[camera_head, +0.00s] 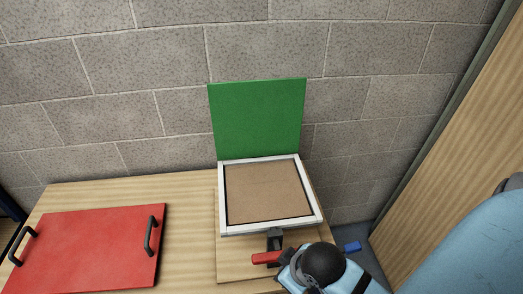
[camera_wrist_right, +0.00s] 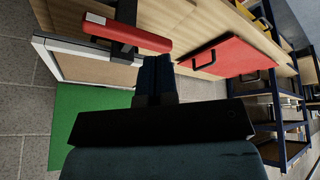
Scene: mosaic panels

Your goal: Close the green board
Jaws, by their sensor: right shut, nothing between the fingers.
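The green board (camera_head: 258,118) stands upright at the back edge of a white-framed box (camera_head: 222,200), against the block wall. The box's brown inner panel (camera_head: 264,192) is uncovered. In the right wrist view the green board (camera_wrist_right: 85,115) shows at lower left. A red bar (camera_head: 266,258) on a black bracket (camera_head: 274,239) sits at the box's front; the wrist view shows this red bar (camera_wrist_right: 128,33) too. My right gripper (camera_wrist_right: 156,62) is shut and empty, close to the red bar, and apart from the green board. The head view mostly hides its fingers behind my wrist. My left gripper is not in view.
A red board (camera_head: 85,250) with two black handles lies on the wooden table (camera_head: 185,215) at left. A block wall (camera_head: 160,80) stands behind. A wooden panel (camera_head: 460,130) rises at right. A small blue piece (camera_head: 352,247) shows beside my wrist. Shelving (camera_wrist_right: 285,110) shows in the wrist view.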

